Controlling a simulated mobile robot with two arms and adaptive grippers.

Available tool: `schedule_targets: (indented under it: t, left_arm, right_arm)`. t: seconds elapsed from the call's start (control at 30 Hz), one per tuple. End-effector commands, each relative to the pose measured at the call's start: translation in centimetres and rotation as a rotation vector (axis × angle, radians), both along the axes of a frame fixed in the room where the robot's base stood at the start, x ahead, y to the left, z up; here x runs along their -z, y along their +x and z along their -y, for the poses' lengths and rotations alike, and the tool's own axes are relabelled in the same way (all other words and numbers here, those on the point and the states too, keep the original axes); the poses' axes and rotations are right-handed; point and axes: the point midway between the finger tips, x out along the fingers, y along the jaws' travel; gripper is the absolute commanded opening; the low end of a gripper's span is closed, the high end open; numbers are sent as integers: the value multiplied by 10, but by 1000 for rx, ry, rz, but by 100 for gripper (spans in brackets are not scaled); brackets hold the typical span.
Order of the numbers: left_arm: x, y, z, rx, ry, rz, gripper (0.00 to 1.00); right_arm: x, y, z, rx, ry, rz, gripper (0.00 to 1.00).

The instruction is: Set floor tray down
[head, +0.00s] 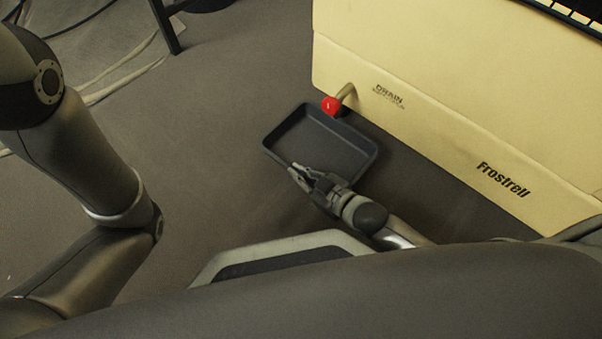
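The floor tray (356,141) is a dark grey, shallow rectangular pan with raised walls, and it looks empty. It lies roughly level below the drain spout with a red cap (330,105) on the cream cabinet. My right gripper (297,171) is at the tray's near rim, its fingers closed on the wall at the lower left side. I cannot tell for sure whether the tray's underside touches the floor or is slightly above it. My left arm shows at the left, but its gripper is out of view.
The cream cabinet (440,75), marked "DRAIN" and "Frostrell", stands just behind and right of the tray. Bare grey floor (215,170) lies left of the tray. Cables (125,75) and a dark stand leg (166,27) are at the upper left.

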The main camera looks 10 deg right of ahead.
Motion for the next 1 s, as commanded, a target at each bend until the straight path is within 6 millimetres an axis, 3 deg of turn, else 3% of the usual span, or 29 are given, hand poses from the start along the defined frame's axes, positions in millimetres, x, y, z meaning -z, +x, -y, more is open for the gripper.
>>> schedule_targets:
  t: [0.7, 0.9, 1.0]
  left_arm:
    - [5, 0, 0, -1, 0, 0, 40]
    - [5, 0, 0, -1, 0, 0, 40]
    - [5, 0, 0, -1, 0, -1, 40]
  right_arm:
    - [11, 1, 0, 0, -1, 3, 0]
    - [10, 0, 0, -1, 0, 1, 29]
    - [11, 0, 0, -1, 0, 1, 30]
